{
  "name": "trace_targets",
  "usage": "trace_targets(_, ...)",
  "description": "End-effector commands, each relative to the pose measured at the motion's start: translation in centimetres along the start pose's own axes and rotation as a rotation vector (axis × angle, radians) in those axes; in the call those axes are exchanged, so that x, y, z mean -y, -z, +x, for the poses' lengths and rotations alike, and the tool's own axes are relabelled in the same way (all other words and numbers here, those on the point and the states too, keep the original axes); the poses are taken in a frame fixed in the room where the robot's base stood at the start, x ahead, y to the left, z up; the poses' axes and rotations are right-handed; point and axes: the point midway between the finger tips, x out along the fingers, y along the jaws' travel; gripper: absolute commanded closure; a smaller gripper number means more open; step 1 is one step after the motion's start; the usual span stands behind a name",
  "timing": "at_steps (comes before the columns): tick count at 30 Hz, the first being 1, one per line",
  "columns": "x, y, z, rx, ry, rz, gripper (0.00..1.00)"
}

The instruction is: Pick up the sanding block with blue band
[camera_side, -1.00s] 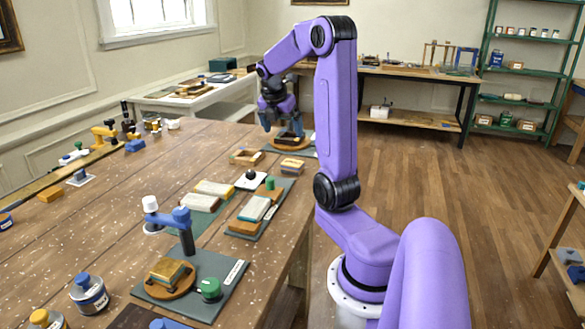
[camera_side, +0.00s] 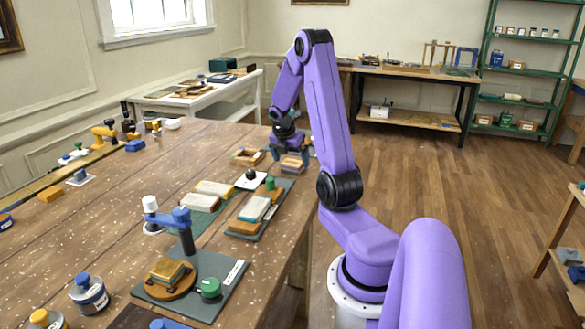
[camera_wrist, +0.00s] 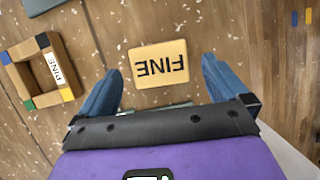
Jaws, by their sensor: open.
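In the wrist view a tan block (camera_wrist: 158,63) marked FINE lies between and slightly ahead of my open gripper's (camera_wrist: 160,75) two blue fingers, with a gap on each side. No blue band shows on its top face. In the side view my gripper (camera_side: 290,150) points down just above this small block (camera_side: 291,166) near the table's right edge; its band colour is too small to tell. Another pale-topped block with a blue-teal layer (camera_side: 256,208) lies nearer the camera, on a dark mat.
A hollow wooden frame (camera_wrist: 41,71) with coloured corners and a FINE label lies left of the gripper. Pale blocks (camera_side: 214,189), a white plate with a black knob (camera_side: 250,179) and a blue clamp-like stand (camera_side: 182,222) stand nearer the camera. The table edge drops off at right.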

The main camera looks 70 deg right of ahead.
Motion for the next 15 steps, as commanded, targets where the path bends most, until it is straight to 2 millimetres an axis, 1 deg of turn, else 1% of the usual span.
trace_targets(1,0.1,0.0,0.8,-0.001,0.003,0.0,0.0)
trace_targets(3,0.1,0.0,1.4,-0.001,0.003,-0.001,0.0)
trace_targets(6,0.0,0.0,2.0,0.0,0.0,0.001,0.0)
trace_targets(14,0.0,0.0,2.1,0.001,-0.001,0.0,0.0)
trace_targets(15,0.0,0.0,2.1,0.001,-0.001,0.0,0.1)
